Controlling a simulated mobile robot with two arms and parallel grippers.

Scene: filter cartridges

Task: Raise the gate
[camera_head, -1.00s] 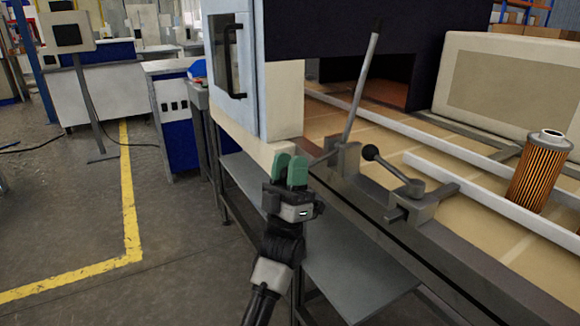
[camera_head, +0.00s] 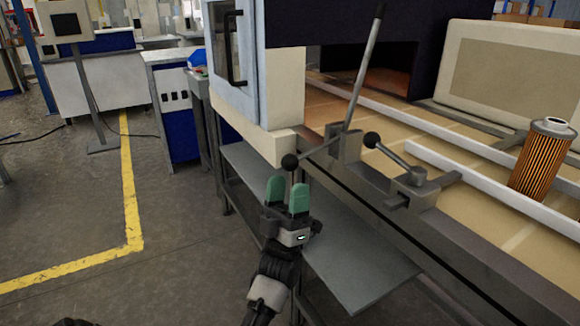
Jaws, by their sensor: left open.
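My left gripper (camera_head: 287,192) has two green fingers, apart and empty. It is in front of the machine's front rail, just below a black ball knob (camera_head: 290,161) on a short rod. I cannot tell whether a finger touches the knob or rod. A tall, tilted metal lever (camera_head: 361,78) with a dark tip rises from a bracket on the rail. Another lever with a black ball knob (camera_head: 371,140) lies to its right. A dark hood (camera_head: 400,20) stands over a tunnel opening (camera_head: 388,82) behind them. I cannot tell which part is the gate. My right gripper is not in view.
An orange pleated filter cartridge (camera_head: 540,160) stands upright on the tan conveyor (camera_head: 470,178) at the right, by a white guide rail (camera_head: 490,187). A pale cabinet (camera_head: 280,85) with a black handle stands left of the tunnel. A grey shelf (camera_head: 365,275) is below the rail.

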